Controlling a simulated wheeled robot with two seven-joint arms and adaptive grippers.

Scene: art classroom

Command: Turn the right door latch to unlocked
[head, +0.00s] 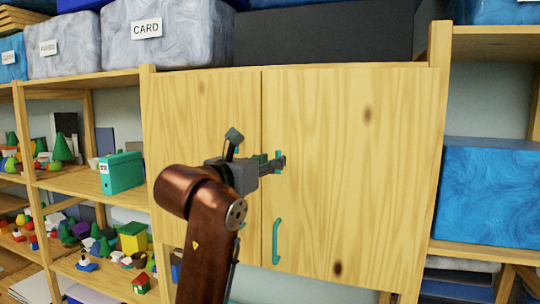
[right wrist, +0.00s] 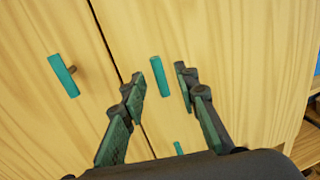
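The cabinet has two pale wooden doors, and the right door (head: 350,180) is closed against the left door (head: 200,110). In the right wrist view, the right door latch (right wrist: 160,83) is a teal bar, roughly in line with the door seam. My right gripper (right wrist: 160,82) is open, with one finger on each side of this latch; I cannot tell whether either finger touches it. In the head view, my right gripper (head: 279,162) is at the right door, and its fingers largely hide the latch. A second teal latch (right wrist: 63,76) is on the left door. My left gripper is not in view.
A teal handle (head: 276,242) stands out from the right door below the latch. Shelves with small toys and a green binder (head: 122,173) are at left. A blue box (head: 485,195) sits on the right shelf. A grey CARD box (head: 170,35) is on top.

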